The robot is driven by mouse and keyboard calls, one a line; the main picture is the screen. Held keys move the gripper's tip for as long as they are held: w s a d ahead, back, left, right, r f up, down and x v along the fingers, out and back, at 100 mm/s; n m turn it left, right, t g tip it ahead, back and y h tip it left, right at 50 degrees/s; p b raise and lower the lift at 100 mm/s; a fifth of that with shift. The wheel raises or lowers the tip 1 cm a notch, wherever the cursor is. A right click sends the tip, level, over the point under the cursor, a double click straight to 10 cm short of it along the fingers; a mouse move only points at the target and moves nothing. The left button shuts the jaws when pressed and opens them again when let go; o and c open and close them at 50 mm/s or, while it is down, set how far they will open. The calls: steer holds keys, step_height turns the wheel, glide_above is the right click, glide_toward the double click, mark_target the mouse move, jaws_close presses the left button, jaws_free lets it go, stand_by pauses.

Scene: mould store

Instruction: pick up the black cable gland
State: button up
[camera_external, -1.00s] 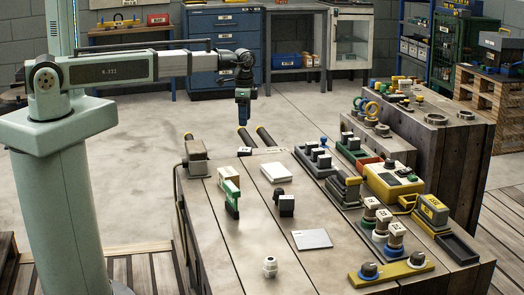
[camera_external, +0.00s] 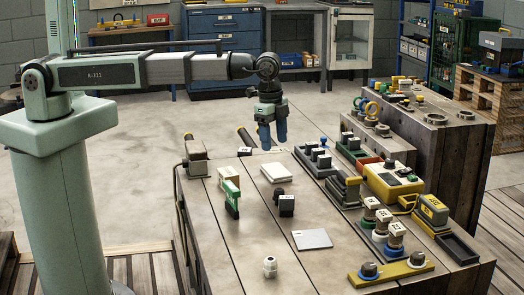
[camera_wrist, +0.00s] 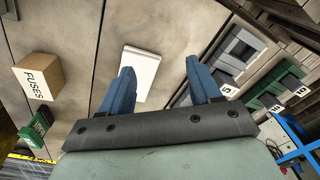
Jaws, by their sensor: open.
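A small black rounded piece (camera_external: 279,192), which looks like the black cable gland, is on the bench just behind a dark block with a pale label (camera_external: 287,206). It is small, and I cannot tell whether the two touch. A pale grey cable gland (camera_external: 270,266) stands upright nearer the front. My gripper (camera_external: 273,135) is open and empty, with its blue fingers pointing down above the far end of the bench, behind the black piece and well above it. In the wrist view my gripper (camera_wrist: 160,68) has its fingers apart; the black piece is not seen there.
A white box (camera_external: 276,172) lies below and in front of my gripper. The fuses box (camera_wrist: 40,75) and a green piece (camera_external: 231,197) stand left. A grey plate (camera_external: 312,239) lies right of centre. Switches and a yellow box (camera_external: 393,180) crowd the right side.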

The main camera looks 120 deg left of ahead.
steer(key=w+d+r+m, duration=0.25)
steer(key=w+d, duration=0.25)
steer(key=d, duration=0.5)
steer(key=w+d+r+m, duration=0.25)
steer(key=w+d, duration=0.25)
steer(key=d, duration=0.4)
steer(key=m+g+y, duration=0.1)
steer(key=m, duration=0.8)
glide_above(279, 189)
steer(key=d, duration=0.1)
step_height(279, 189, down, 4)
steer(key=shift+f, duration=0.15)
steer(key=shift+a+f, duration=0.2)
steer(key=shift+f, duration=0.75)
steer(key=shift+a+f, duration=0.15)
steer(key=shift+f, duration=0.8)
steer(key=shift+a+f, duration=0.2)
steer(key=shift+f, duration=0.75)
steer(key=c, duration=1.1)
steer(key=shift+r, duration=0.15)
